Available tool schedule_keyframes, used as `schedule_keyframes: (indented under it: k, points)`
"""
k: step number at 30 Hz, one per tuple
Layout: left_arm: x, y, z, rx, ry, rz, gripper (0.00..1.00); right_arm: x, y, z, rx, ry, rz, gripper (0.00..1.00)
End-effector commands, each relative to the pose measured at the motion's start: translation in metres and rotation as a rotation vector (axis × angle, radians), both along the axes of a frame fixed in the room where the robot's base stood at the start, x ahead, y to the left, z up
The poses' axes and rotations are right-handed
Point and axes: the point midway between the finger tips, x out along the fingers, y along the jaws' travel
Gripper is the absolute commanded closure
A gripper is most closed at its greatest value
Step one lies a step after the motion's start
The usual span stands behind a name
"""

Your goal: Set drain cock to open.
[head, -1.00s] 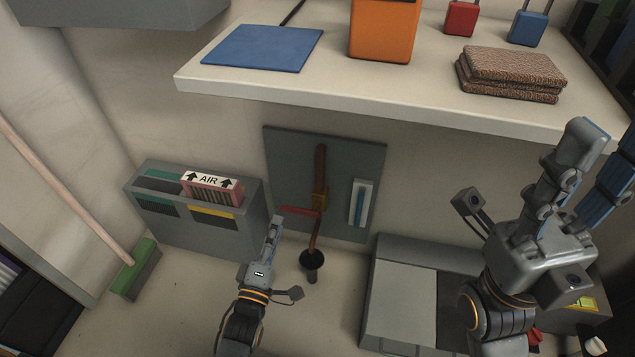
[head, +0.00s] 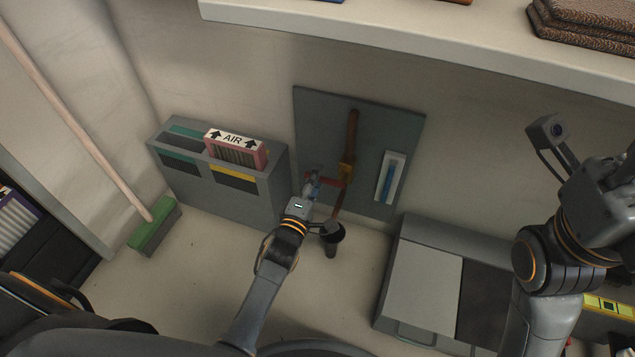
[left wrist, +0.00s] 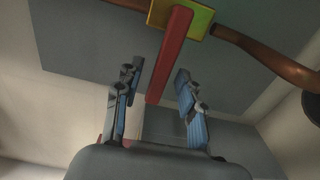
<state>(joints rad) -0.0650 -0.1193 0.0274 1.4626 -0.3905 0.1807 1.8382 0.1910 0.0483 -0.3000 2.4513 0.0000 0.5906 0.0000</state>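The drain cock is a brass valve body (head: 347,170) on a brown pipe on the grey wall panel, with a red lever (head: 330,181). The lever points left, across the pipe's run. In the left wrist view, the lever (left wrist: 170,55) comes from the brass body (left wrist: 201,20) down between my fingers. My left gripper (head: 312,183) is open at the lever's free end. In the left wrist view, its fingers (left wrist: 158,76) stand on both sides of the lever, with visible gaps. My right gripper's palm (head: 603,200) is at the right edge; its fingers are out of view.
A grey rack with an AIR filter (head: 236,149) stands left of the panel, a grey case (head: 425,290) right. The shelf (head: 400,45) overhangs above. A green broom (head: 155,228) leans at left.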

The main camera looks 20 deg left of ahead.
Motion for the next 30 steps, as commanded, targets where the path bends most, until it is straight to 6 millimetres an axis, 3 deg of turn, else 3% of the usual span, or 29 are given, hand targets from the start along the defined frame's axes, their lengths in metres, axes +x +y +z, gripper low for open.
schedule_keyframes:
  k: [12, 18, 30]
  points:
    - [0.0089, -0.0005, 0.0005, 0.002, 0.000, -0.001, 0.60, -0.0024, 0.0003, 0.0027, -0.001, -0.015, -0.001, 0.60]
    - [0.0087, -0.0004, 0.0006, 0.002, 0.000, -0.001, 1.00, -0.0024, 0.0004, 0.0026, -0.001, -0.015, -0.001, 0.60]
    - [0.0087, 0.0045, 0.0024, 0.016, -0.001, 0.000, 1.00, -0.0028, 0.0003, 0.0057, 0.001, -0.017, 0.000, 0.60]
